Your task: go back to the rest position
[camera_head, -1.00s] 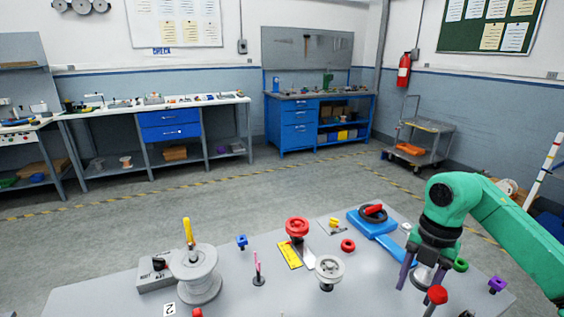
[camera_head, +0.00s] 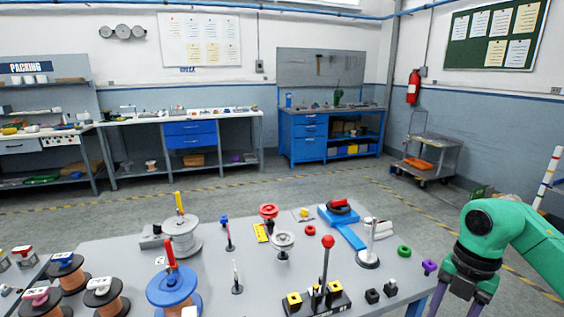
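My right arm, green with a dark wrist, comes in from the right edge. Its gripper (camera_head: 459,300) points down past the right edge of the grey table (camera_head: 215,262), with its purple fingers apart. The fingertips run to the bottom of the picture, and nothing shows between them. A white post on a round base (camera_head: 368,258) stands upright on the table to the left of the gripper, apart from it. My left gripper is not in view.
Pulleys (camera_head: 283,241) and spools (camera_head: 181,238) stand further left. Floor beyond the table is open up to the blue bench (camera_head: 308,140).

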